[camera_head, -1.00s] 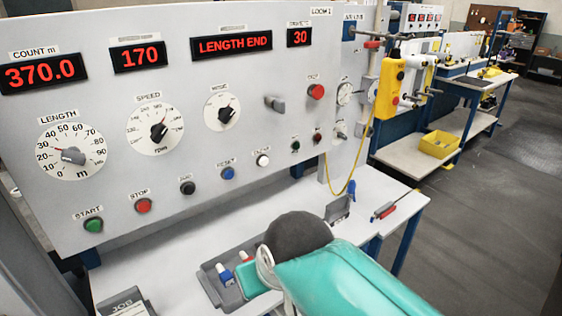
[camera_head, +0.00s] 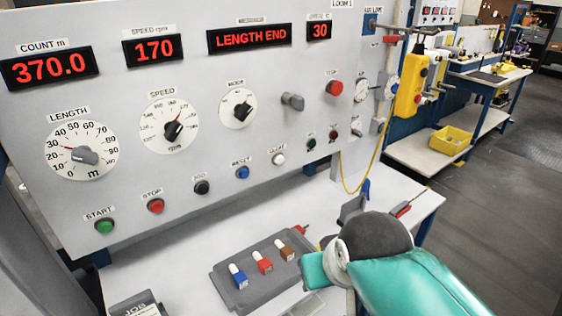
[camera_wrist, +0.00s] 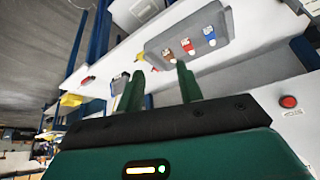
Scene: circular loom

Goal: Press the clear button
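The clear button (camera_head: 278,159) is a small white round button on the grey control panel (camera_head: 200,105). It sits right of the blue reset button (camera_head: 242,172), with a small label above it. My gripper (camera_wrist: 156,78) shows in the wrist view with two green fingers apart and nothing between them. In the head view my arm is low on the right, in front of the bench and below the panel, well apart from the clear button. My fingertips are not clear in that view. I cannot make out the clear button in the wrist view.
A grey tray (camera_head: 228,277) on the white bench (camera_head: 180,258) holds blue, red and brown-based pieces. A yellow cable hangs from the yellow pendant (camera_head: 411,86) at the panel's right. The panel displays read 370.0, 170, LENGTH END and 30. Selector knobs protrude above the buttons.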

